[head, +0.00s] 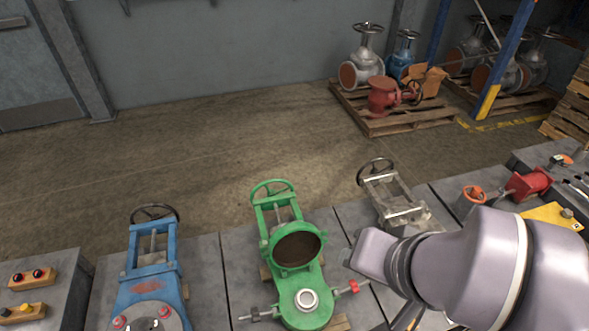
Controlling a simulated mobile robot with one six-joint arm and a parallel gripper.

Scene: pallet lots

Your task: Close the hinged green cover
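The green valve (266,213) stands on the grey bench in the lower middle of the head view. Its round green cover (297,245) appears to stand raised on its hinge, with its dark brown inner face towards me. Below it, the green body (305,313) lies exposed, with a pale ring around its opening. A red-ended bolt (347,289) sticks out to the right and a dark one (258,314) to the left. My arm reaches in from the right, beside the green valve and apart from the cover. I cannot make out my gripper's fingers.
A blue valve (153,255) stands to the left and a grey valve (392,193) to the right. A button box (32,277) is at far left. Red fittings (528,184) lie at right. A loaded pallet (412,121) is on the floor behind, with open floor before it.

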